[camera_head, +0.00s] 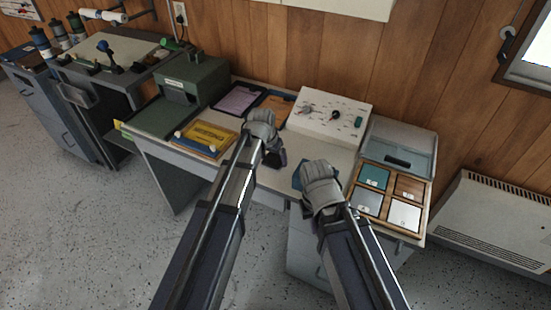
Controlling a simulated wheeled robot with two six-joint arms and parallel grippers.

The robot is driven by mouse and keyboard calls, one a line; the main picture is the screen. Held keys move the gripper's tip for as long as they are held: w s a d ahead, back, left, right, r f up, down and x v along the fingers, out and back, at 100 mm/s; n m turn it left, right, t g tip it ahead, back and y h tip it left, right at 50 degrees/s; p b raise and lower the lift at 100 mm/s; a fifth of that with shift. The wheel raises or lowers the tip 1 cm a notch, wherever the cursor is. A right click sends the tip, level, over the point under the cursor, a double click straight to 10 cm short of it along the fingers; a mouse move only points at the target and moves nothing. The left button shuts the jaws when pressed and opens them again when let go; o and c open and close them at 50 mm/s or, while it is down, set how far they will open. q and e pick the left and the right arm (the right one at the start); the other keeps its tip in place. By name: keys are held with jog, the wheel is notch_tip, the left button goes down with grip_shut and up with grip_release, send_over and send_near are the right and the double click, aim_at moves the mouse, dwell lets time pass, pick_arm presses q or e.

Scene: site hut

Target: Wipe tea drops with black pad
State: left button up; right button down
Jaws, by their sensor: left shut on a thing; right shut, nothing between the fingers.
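My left gripper (269,143) is over the middle of the desk, shut on a small dark thing (279,158) that looks like the black pad. The pad is at or just above the desktop; I cannot tell whether it touches. My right gripper (319,179) is shut and empty over the desk's front part, to the right of the pad. I cannot make out any tea drops; the grippers cover part of the desktop.
A white box with knobs (318,127) stands behind the grippers. A wooden tray (387,194) with coloured squares and a grey bin (409,138) are at right. A yellow folder (207,135), a purple clipboard (237,98) and a green box (190,82) are at left.

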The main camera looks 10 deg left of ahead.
pick_arm(q)
jog(key=shift+w+a, duration=0.25)
jog(key=shift+a, duration=0.4)
jog(key=shift+w+a, duration=0.2)
jog(key=shift+a, duration=0.4)
jog(key=shift+w+a+f, duration=0.1)
jog(key=shift+w+a, duration=0.2)
jog(key=shift+a, duration=0.55)
jog(key=shift+w+a, duration=0.3)
jog(key=shift+a, duration=0.5)
jog(key=shift+a, duration=0.1)
jog(key=shift+w+a, duration=0.35)
jog(key=shift+a, duration=0.45)
jog(key=shift+w+a, duration=0.3)
jog(key=shift+a, duration=0.5)
jog(key=shift+r, duration=0.2)
notch_tip(320, 180, up, 6)
jog(key=p, duration=0.6)
jog(key=shift+f, duration=0.1)
